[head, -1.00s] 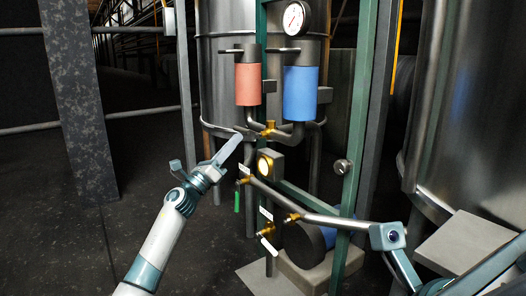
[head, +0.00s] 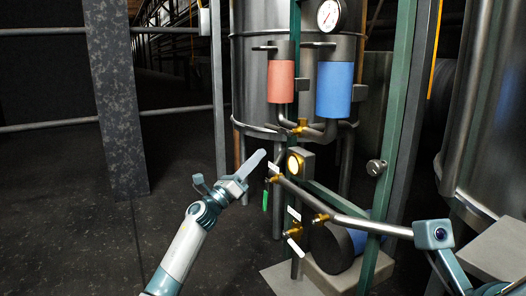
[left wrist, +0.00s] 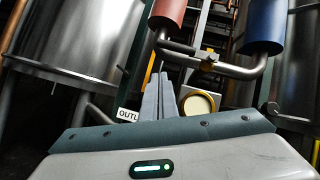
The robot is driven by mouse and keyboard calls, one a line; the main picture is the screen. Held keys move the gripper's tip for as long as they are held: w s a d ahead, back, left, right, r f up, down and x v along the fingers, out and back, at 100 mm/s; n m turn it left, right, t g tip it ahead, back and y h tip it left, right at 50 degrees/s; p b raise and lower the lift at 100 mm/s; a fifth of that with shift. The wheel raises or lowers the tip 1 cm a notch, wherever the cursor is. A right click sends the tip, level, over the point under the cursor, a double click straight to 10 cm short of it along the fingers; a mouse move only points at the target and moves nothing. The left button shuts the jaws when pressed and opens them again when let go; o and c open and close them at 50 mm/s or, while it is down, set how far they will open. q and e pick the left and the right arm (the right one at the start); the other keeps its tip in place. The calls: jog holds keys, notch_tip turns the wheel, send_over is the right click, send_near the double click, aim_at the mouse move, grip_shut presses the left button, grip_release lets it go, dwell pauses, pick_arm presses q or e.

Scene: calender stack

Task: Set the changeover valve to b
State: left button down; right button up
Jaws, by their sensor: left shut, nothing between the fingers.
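A red filter housing (head: 281,82) and a blue one (head: 335,90) hang side by side on the green frame. A brass valve body (head: 300,126), apparently the changeover valve, sits on the pipe joining them below. It also shows in the left wrist view (left wrist: 209,60). No letter marks are readable, and its handle position is unclear. My left gripper (head: 263,154) is shut and empty, lower and left of the brass body in the head view. In the left wrist view its closed fingers (left wrist: 160,82) overlap the pipework. Part of my right arm (head: 433,235) shows; its gripper does not.
A round brass-rimmed gauge (head: 294,163) is close right of my left fingers. Small valves with green (head: 265,200) and white (head: 294,246) handles are below. A slanting pipe (head: 345,208) and green post (head: 386,165) stand right. Open floor lies left.

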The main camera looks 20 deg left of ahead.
pick_arm(q)
jog(key=a+p+v, duration=0.1)
jog(key=p+v, duration=0.1)
jog(key=v, duration=0.5)
jog(key=shift+a+f, duration=0.3)
jog(key=shift+w, duration=0.1)
